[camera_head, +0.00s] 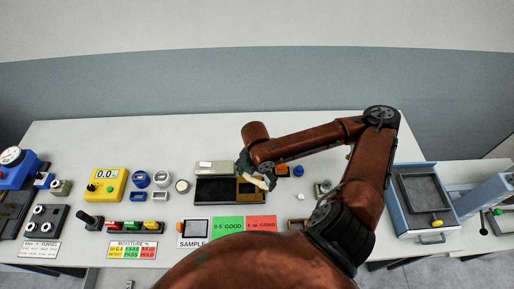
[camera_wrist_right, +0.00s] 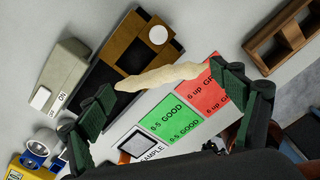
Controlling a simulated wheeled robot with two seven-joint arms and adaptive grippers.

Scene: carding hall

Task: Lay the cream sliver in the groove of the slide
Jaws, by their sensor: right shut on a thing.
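A cream sliver (camera_wrist_right: 165,76), pale and spindle-shaped, lies lengthwise between the tips of my right gripper (camera_wrist_right: 168,92) in the right wrist view. The gripper is shut on it, with one green-padded finger at each end. In the head view my right gripper (camera_head: 254,178) is over the right part of a long black and brown device. The slide appears to be its brown part (camera_wrist_right: 124,41), with dark recesses and a white round spot; it also shows in the head view (camera_head: 247,195). The gripper partly covers it there, and I cannot make out the groove. My left gripper is not in view.
A grey switch box (camera_wrist_right: 64,72) stands behind the device. Green (camera_head: 228,228) and red (camera_head: 262,225) cards and a sample frame (camera_head: 194,230) lie in front. A yellow meter (camera_head: 105,184) is left, a blue box (camera_head: 420,200) right.

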